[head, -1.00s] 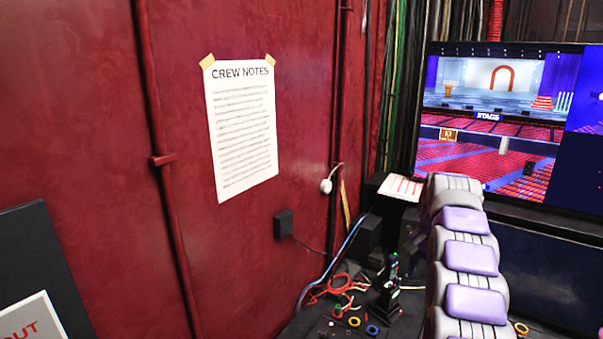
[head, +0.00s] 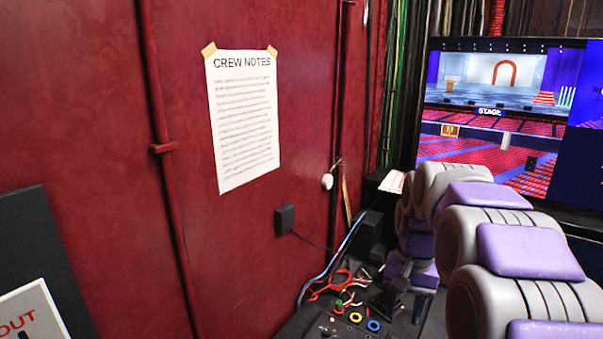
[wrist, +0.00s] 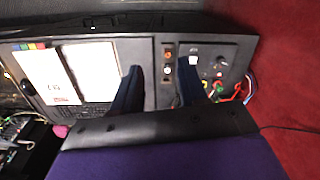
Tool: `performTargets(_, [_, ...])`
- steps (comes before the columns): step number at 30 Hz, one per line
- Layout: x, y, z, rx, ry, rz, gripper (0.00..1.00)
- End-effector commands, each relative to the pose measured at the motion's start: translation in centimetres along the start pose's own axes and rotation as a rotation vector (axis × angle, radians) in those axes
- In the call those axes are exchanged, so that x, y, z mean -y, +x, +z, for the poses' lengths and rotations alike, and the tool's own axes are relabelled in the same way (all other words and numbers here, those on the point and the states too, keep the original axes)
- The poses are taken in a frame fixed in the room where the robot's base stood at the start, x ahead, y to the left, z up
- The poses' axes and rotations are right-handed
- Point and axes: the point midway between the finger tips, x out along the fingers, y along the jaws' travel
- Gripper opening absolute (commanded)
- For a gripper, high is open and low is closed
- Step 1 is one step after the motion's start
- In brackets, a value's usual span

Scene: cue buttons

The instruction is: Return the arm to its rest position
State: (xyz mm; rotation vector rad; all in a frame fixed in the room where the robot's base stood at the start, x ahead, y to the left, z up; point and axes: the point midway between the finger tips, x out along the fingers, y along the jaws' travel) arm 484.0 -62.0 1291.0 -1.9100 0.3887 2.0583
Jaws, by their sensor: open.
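My arm (head: 530,250), in grey and purple segments, fills the right side of the head view, bent toward the desk. My gripper (wrist: 158,80) shows in the wrist view as two dark fingers spread apart with nothing between them. The fingers are over a dark console (wrist: 150,60). An orange button and a pale button (wrist: 168,69) are seen between the fingertips, and I cannot tell the height above them. The right fingertip partly hides a panel with a knob (wrist: 222,61).
A monitor (head: 490,110) showing a stage stands behind the arm. A red wall (head: 100,100) with a crew notes sheet (head: 242,120) is at left. Red and blue cables (head: 335,280) lie on the desk by the wall. White sheets (wrist: 45,75) lie on the console's left part.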

Motion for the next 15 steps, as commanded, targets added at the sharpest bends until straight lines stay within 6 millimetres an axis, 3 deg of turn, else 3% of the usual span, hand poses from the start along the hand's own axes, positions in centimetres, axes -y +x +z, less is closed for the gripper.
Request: performTargets(15, [-1.5,3.6,13.4,0.036,-0.186,0.027,0.42])
